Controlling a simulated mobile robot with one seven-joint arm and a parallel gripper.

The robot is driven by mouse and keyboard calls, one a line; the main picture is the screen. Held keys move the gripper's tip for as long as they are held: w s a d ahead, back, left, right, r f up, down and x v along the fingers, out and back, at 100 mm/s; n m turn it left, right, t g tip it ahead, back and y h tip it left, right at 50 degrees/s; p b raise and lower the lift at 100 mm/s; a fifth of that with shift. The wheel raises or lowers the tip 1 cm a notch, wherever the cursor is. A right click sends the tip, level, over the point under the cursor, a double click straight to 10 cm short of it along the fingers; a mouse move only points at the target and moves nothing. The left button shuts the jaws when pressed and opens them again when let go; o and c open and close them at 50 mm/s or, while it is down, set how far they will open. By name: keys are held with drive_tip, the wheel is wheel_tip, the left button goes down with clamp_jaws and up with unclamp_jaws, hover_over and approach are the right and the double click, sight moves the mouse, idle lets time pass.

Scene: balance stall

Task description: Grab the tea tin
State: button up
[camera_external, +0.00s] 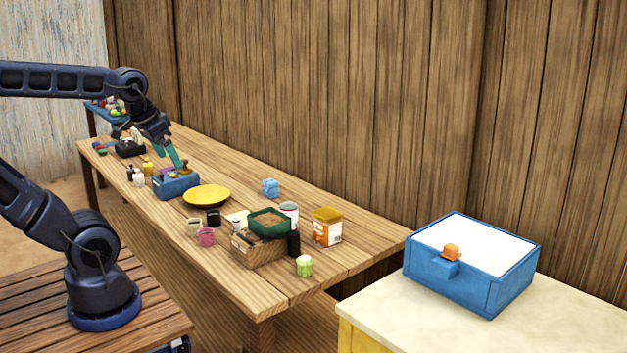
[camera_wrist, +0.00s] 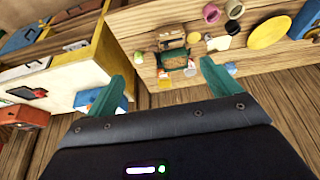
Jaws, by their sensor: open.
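The likeliest tea tin is the orange-and-white tin with a gold lid (camera_external: 327,226), upright on the long wooden table near its right end. I cannot read its label. A small orange shape in the wrist view (camera_wrist: 164,82) seems to be the same tin, between my fingers in the picture but well below them. My gripper (camera_external: 178,164) is up over the far part of the table, near a blue box and well to the left of the tin. Its teal fingers (camera_wrist: 166,72) are apart with nothing between them.
Beside the tin stand a pale can (camera_external: 290,212), a wooden crate (camera_external: 256,252) with a green tray (camera_external: 269,217) on it, and a black cylinder (camera_external: 293,244). A yellow plate (camera_external: 207,195) lies farther left. A wooden wall rises behind the table.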

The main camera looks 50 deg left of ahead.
drive_tip(key=shift+o, duration=0.8)
drive_tip(key=w+d+f+m+g+h, duration=0.1)
drive_tip(key=w+m, duration=0.4)
drive_tip(key=w, duration=0.9)
drive_tip(key=w+d+f+m+g+h, duration=0.15)
drive_tip(key=w+m, duration=0.35)
drive_tip(key=w, duration=1)
drive_tip(key=w+f+m+g, duration=0.2)
drive_tip(key=w+f+m, duration=0.3)
drive_tip(key=w+f, duration=0.55)
drive_tip(key=m+h, duration=0.2)
drive_tip(key=m, duration=0.1)
approach(329, 221)
drive_tip(key=w+a, duration=0.2)
drive_tip(key=a, duration=0.1)
drive_tip(key=shift+w+a+f, duration=0.15)
drive_tip(key=shift+w+f, duration=0.1)
drive_tip(key=shift+f, duration=0.1)
drive_tip(key=shift+w+f+m+g, duration=0.25)
drive_tip(key=shift+f+m, duration=0.15)
drive_tip(key=shift+f, duration=0.1)
drive_tip(key=x, duration=1)
drive_tip(key=shift+f, duration=0.25)
drive_tip(key=c, duration=1.2)
